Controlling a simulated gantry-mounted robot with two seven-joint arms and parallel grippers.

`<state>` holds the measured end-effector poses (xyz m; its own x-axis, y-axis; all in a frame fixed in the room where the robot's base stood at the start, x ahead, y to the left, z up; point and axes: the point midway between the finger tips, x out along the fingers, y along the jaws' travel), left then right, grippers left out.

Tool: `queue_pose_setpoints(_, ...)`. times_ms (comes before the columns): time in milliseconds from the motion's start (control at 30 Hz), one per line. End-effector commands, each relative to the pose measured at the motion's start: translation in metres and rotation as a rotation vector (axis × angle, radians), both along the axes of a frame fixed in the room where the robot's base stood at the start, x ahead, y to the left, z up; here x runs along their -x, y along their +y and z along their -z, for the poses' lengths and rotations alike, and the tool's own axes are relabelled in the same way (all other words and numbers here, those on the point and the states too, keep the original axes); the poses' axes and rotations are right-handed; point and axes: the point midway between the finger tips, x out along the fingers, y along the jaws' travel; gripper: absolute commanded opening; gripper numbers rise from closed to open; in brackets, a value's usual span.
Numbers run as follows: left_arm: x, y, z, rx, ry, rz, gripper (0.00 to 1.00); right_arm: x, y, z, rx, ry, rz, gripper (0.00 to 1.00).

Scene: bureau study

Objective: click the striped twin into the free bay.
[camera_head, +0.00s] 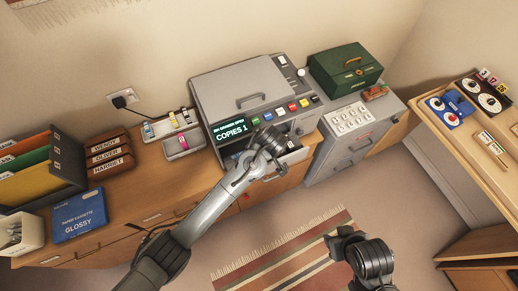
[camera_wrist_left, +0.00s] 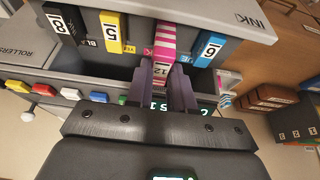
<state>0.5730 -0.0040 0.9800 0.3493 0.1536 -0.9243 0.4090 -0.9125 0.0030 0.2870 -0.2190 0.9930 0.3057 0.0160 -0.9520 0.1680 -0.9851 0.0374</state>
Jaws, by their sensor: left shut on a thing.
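My left gripper (camera_wrist_left: 160,82) is shut on a pink-and-white striped cartridge (camera_wrist_left: 165,42) with a "12" label, in the left wrist view. The cartridge stands in the row of the open ink bay, between a yellow cartridge (camera_wrist_left: 116,32) marked 5 and a blue cartridge (camera_wrist_left: 207,50) marked 6. I cannot tell whether it is fully seated. A black cartridge (camera_wrist_left: 62,22) marked 8 is at the row's end. In the head view my left gripper (camera_head: 268,142) is at the copier's front (camera_head: 225,85) and hides the bay. My right gripper (camera_head: 338,240) hangs over the floor; its jaws are unclear.
Left of the copier is a small tray (camera_head: 190,150) with a pink item, and another tray (camera_head: 155,137) behind it. Wooden name boxes (camera_head: 108,165) and a blue paper box (camera_head: 79,215) are further left. A green box (camera_head: 345,75) tops the right cabinet. The floor rug (camera_head: 290,248) is clear.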

Motion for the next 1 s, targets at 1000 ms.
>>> queue_pose_setpoints(1000, 0.000, 0.000, 0.022, 0.000, 0.000, 0.000, 0.00, 0.000, 0.001, 0.008, -0.003, -0.001, 0.002, 0.43)
